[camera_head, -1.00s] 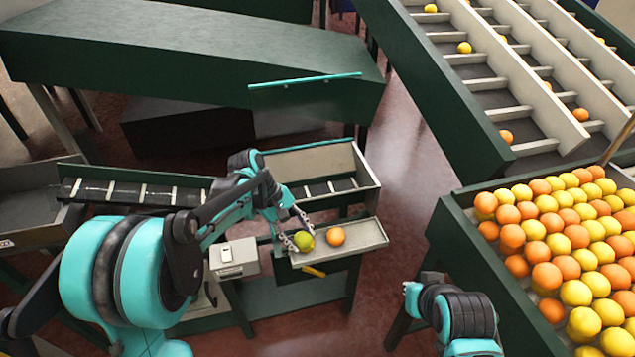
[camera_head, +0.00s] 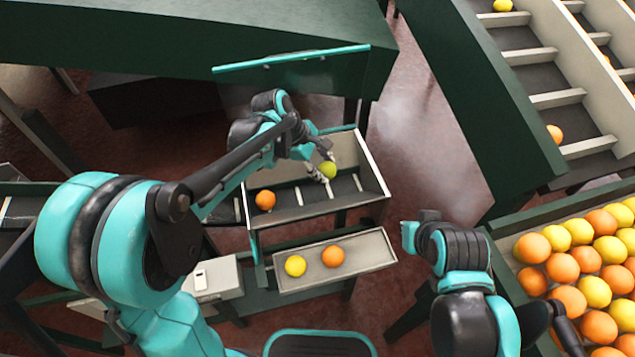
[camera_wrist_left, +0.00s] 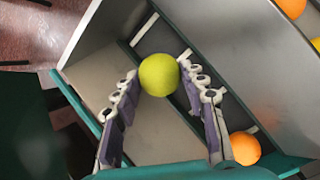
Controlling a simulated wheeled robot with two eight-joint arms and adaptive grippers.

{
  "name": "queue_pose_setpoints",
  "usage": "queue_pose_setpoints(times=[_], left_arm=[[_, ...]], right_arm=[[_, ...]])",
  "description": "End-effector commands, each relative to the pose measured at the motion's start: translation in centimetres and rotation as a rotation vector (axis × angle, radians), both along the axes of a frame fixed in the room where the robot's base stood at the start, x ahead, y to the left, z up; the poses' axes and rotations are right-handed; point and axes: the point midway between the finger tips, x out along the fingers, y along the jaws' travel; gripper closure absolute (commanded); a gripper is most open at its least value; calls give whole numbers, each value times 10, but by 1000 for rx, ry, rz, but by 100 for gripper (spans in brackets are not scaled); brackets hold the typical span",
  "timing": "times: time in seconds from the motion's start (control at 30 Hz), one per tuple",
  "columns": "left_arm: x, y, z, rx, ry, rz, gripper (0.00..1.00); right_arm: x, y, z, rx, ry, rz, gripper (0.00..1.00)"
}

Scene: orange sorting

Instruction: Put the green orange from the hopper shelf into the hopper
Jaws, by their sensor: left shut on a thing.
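The green orange (camera_head: 328,169) is held between the fingertips of my left gripper (camera_head: 322,166), above the open hopper (camera_head: 322,211). In the left wrist view the green orange (camera_wrist_left: 159,75) sits between the fingertips of the left gripper (camera_wrist_left: 160,80), with the hopper floor and slats behind it. The hopper shelf (camera_head: 372,251) is in front of the hopper and bears a yellow orange (camera_head: 295,265) and an orange one (camera_head: 333,256). My right arm is at the lower right of the head view; its gripper does not show.
An orange fruit (camera_head: 265,200) lies at the left inside the hopper; it also shows in the left wrist view (camera_wrist_left: 245,148). A crate (camera_head: 510,247) full of oranges stands at the right. A sloped sorting conveyor (camera_head: 492,120) is at the upper right.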

Motion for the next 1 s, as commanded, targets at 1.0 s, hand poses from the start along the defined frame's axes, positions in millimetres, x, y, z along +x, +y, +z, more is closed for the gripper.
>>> queue_pose_setpoints(times=[1.0], left_arm=[[0, 0, -76, 0, 0, -1, 49]], right_arm=[[0, 0, -30, 0, 0, 0, 100]])
